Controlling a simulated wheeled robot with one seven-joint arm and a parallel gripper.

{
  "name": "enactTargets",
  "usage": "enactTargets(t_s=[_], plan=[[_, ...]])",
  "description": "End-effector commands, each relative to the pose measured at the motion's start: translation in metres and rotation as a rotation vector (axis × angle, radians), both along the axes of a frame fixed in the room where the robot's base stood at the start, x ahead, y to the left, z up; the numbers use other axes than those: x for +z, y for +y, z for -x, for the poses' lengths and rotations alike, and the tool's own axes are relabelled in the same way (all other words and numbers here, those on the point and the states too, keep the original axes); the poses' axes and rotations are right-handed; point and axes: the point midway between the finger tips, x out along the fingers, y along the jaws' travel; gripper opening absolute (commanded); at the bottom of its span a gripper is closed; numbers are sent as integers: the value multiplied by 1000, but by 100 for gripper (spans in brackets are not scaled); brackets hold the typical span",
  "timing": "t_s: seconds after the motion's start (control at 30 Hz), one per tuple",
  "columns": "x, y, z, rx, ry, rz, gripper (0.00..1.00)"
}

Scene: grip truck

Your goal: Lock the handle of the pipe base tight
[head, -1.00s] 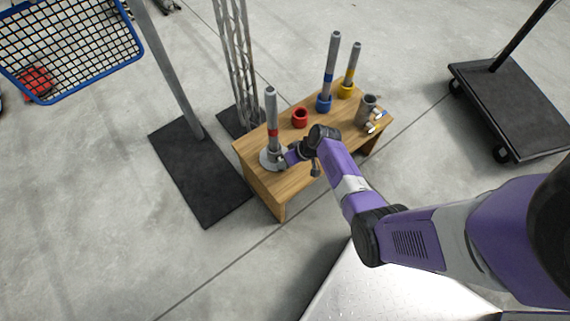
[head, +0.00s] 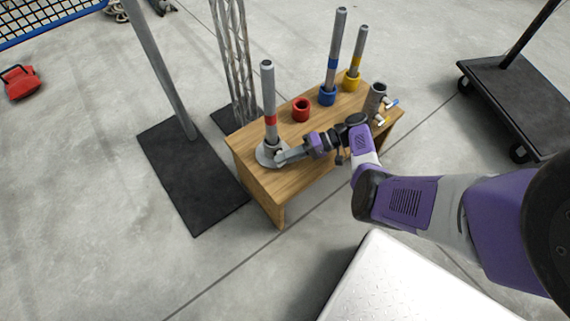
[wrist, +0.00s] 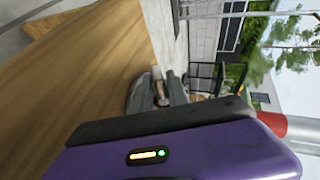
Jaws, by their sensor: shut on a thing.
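A grey pipe (head: 268,90) with a red band stands upright in a round grey pipe base (head: 262,161) at the left end of the wooden table. My gripper (head: 281,157) reaches in from the right, low beside the pipe, and is shut at the base's handle. The handle is mostly hidden by the fingers in the head view. In the wrist view, part of the base (wrist: 138,92) shows beyond my gripper's dark edge, with a small tan and metal piece on it. The pipe's red band (wrist: 271,124) shows at the right there.
The wooden table (head: 292,181) also holds a red ring (head: 301,109), a blue-banded pipe (head: 335,50), a yellow-banded pipe (head: 358,53) and a grey clamp fitting (head: 376,98). A pole on a black plate (head: 187,176) stands left. A black cart (head: 519,100) stands right.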

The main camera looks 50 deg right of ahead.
Motion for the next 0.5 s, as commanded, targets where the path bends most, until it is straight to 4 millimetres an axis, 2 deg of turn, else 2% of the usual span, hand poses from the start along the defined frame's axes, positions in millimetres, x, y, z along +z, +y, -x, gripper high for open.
enactTargets(t_s=[0.03, 0.5], plan=[[-11, 1, 3, -3, 5, -25, 0], [-6, 2, 3, -1, -26, -135, 0]])
